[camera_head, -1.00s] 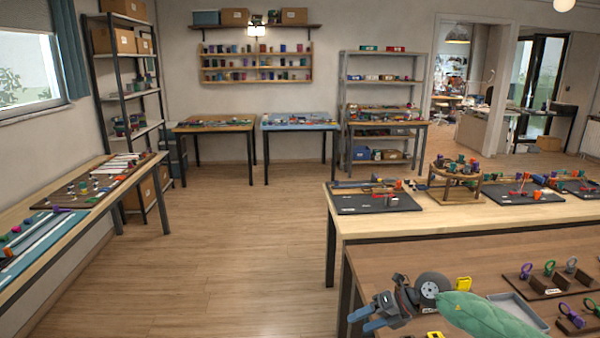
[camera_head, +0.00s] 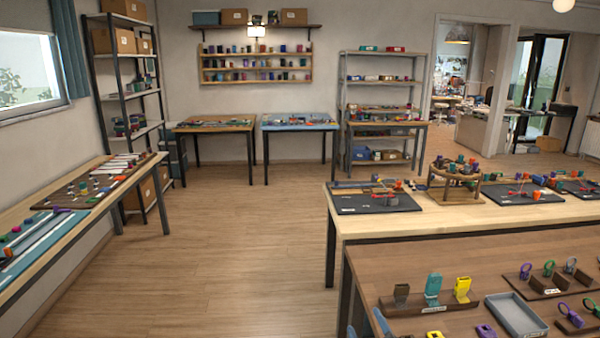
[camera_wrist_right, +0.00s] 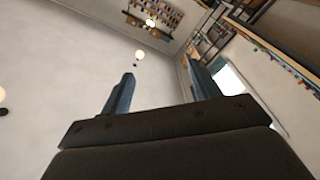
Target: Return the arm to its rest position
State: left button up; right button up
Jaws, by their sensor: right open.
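My right gripper (camera_head: 367,328) shows only as blue fingertips at the bottom edge of the head view, beside the near left corner of the wooden table (camera_head: 470,262). In the right wrist view my right gripper (camera_wrist_right: 160,90) is open, with its two blue fingers wide apart and nothing between them. That view looks past the fingers at the wall, lamps and shelves, so the gripper is tilted upward. The rest of the right arm is out of the head view. My left gripper is in neither view.
On the near table stand a brown rack (camera_head: 425,306) with brown, teal and yellow clips, a grey tray (camera_head: 516,316) and ring holders (camera_head: 545,283). A second table (camera_head: 450,222) with dark boards stands behind. The floor (camera_head: 240,240) to the left is clear.

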jog(key=s+d+f+m+g+h, duration=0.1)
jog(key=s+d+f+m+g, duration=0.15)
jog(key=s+f+g, duration=0.55)
jog(key=s+d+f+m+g+h, duration=0.1)
jog(key=s+f+m+g, duration=0.15)
jog(key=s+f, duration=0.65)
jog(key=s+d+f+m+g+h, duration=0.15)
jog(key=s+f+m+g, duration=0.3)
jog(key=s, duration=0.85)
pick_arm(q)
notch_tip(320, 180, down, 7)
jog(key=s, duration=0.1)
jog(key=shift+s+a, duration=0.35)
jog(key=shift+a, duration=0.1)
pick_arm(e)
jog(key=s+a+f+g, duration=0.1)
jog(key=s+f, duration=0.1)
jog(key=f, duration=1.5)
jog(key=s+a+f+g, duration=0.1)
jog(key=s+a+f, duration=0.1)
jog(key=f, duration=1.5)
jog(key=shift+s+a+f+n, duration=0.15)
jog(key=shift+f+n, duration=0.1)
jog(key=shift+n, duration=0.2)
jog(key=shift+y, duration=0.25)
